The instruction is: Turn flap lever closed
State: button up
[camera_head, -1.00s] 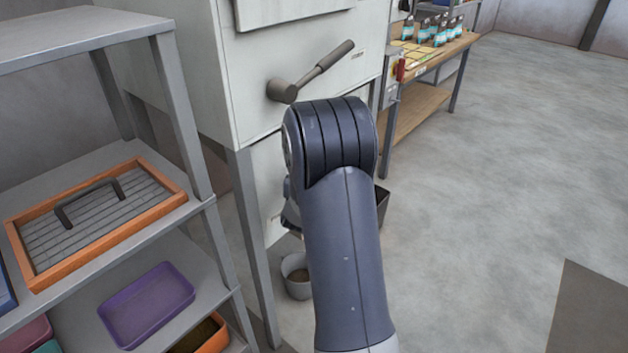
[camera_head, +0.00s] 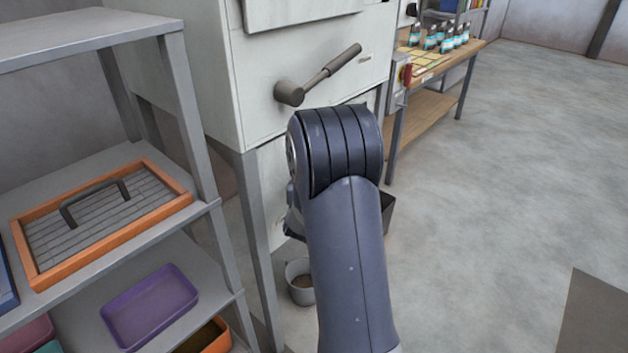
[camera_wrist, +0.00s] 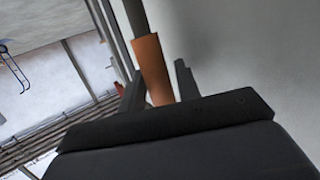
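In the wrist view, an orange-brown grip (camera_wrist: 152,68) on a grey rod lies between the two dark fingers of my gripper (camera_wrist: 159,80). Gaps show on both sides of the grip, so the fingers look open around it. I cannot tell whether this grip belongs to the grey lever or to another one. In the head view my arm hides my gripper.
A grey shelf on the left holds an orange-framed tray (camera_head: 100,245) and a purple tray (camera_head: 150,305). A pot (camera_head: 300,283) stands on the floor below the machine. A wooden bench (camera_head: 428,105) with bottles stands behind.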

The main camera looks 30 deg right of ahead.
jog(key=v, duration=1)
jog(key=shift+s+a, duration=0.25)
jog(key=x, duration=1)
jog(key=shift+w+d, duration=0.2)
jog(key=shift+d, duration=0.1)
jog(key=shift+w+d+r+p, duration=0.15)
jog(key=shift+w+d+p, duration=0.05)
jog(key=shift+p, duration=0.1)
jog(key=shift+d, duration=0.1)
jog(key=shift+f+g, duration=0.2)
jog(key=shift+g, duration=0.1)
